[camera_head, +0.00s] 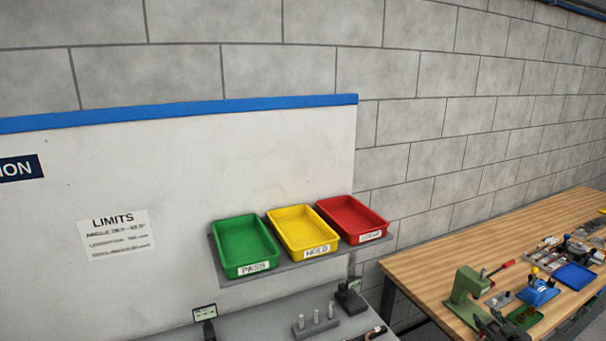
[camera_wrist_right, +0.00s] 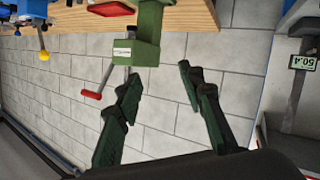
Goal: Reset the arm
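My right gripper (camera_head: 497,326) is at the bottom edge of the head view, in front of the wooden bench. In the right wrist view its two dark green fingers (camera_wrist_right: 160,75) stand wide apart with nothing between them. A green bench press (camera_head: 468,290) is just beyond it; in the wrist view the green press (camera_wrist_right: 146,40) with its red-handled lever appears past the fingertips, apart from them. My left gripper does not show in either view. A small copper-coloured piece (camera_head: 376,332) is cut off by the bottom edge of the head view; I cannot tell what it is.
Green (camera_head: 246,262), yellow (camera_head: 304,251) and red (camera_head: 355,236) trays, all empty, sit on a shelf at the white panel. A grey bench with pegs (camera_head: 315,321) lies below. Several tools and a blue tray (camera_head: 575,276) crowd the wooden bench (camera_head: 425,265).

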